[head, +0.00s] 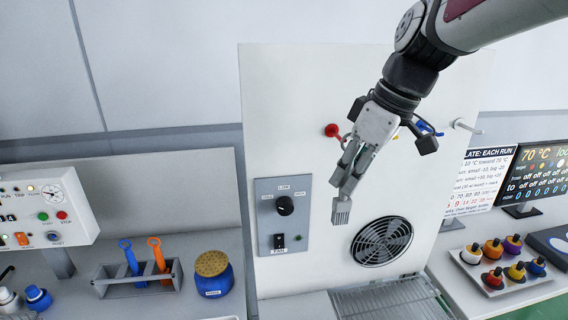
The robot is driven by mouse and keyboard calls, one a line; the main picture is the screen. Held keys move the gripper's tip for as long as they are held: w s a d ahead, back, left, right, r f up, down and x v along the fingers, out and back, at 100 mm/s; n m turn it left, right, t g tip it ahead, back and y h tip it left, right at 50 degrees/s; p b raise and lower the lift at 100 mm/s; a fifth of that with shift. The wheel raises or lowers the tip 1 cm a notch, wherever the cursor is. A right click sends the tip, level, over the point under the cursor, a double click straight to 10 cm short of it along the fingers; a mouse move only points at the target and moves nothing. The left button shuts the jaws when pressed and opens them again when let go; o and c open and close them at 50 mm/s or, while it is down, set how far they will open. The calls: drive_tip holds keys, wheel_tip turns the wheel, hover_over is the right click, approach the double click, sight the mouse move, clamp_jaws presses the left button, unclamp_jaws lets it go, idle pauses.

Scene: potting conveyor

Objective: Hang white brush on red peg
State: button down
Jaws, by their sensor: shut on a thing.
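My gripper (352,172) hangs in front of the white panel, fingers pointing down, shut on the white brush (341,212). The brush's pale, ribbed head shows below the fingertips; its handle is mostly hidden by the fingers. The red peg (332,130) sticks out of the white panel (290,90), up and to the left of the fingers, beside the gripper body. The brush head is below the peg in the picture and apart from it. How far the brush is from the panel is hard to tell.
A blue peg (428,128) and a white peg (465,125) are right of my gripper; a yellow part is mostly hidden. The panel bears a dial box (285,215) and a fan grille (382,241). A tool holder (137,286), blue jar (213,274) and bottle tray (500,267) stand around.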

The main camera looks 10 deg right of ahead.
drive_tip(key=shift+w+f+b, duration=0.2)
drive_tip(key=shift+w+b, duration=0.15)
drive_tip(key=shift+w, duration=0.5)
drive_tip(key=shift+w+f+b, duration=0.15)
drive_tip(key=shift+w+b, duration=0.2)
drive_tip(key=shift+w, duration=0.55)
drive_tip(key=shift+w+f+b, duration=0.2)
drive_tip(key=shift+w+b, duration=0.15)
drive_tip(key=shift+w, duration=0.5)
drive_tip(key=shift+d, duration=0.1)
drive_tip(key=c, duration=1.5)
unclamp_jaws()
drive_tip(key=shift+w+f, duration=0.1)
drive_tip(key=shift+o, duration=0.2)
